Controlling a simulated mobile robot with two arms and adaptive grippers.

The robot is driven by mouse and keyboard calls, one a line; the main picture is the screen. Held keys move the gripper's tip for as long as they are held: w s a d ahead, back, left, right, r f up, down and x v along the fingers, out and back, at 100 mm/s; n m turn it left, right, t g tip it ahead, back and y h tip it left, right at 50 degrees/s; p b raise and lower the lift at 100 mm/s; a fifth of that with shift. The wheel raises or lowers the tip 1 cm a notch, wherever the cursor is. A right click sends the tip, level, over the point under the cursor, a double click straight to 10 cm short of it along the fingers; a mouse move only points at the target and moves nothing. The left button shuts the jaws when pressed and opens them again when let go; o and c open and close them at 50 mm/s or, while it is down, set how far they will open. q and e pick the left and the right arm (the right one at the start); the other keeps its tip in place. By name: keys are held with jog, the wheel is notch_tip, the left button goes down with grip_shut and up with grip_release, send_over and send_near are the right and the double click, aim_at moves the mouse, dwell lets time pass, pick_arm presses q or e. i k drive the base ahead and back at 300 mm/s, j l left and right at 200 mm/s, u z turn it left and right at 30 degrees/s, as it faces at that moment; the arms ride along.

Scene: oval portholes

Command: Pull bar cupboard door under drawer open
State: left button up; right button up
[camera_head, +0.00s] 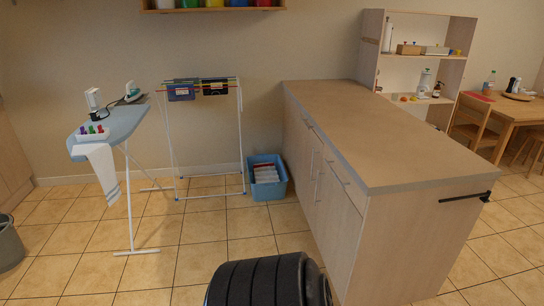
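The bar (390,135) is a long wooden counter with a pale brown top, standing right of the middle. Its left side carries the drawer and cupboard fronts (335,215), seen at a steep slant. Slim metal handles (318,187) show on these fronts, some upright and some near the top edge. The fronts look closed and flush, though the slant makes small gaps hard to tell. Neither of my grippers is in view.
A blue crate (267,190) stands on the floor by the counter's far end. A drying rack (242,140) and an ironing board (120,125) stand to the left. A black rail (465,197) sticks out on the counter's near end.

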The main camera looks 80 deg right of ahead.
aim_at(338, 223)
jog(key=z, duration=3.3)
jog(key=i+z, duration=0.1)
jog(key=z, duration=0.5)
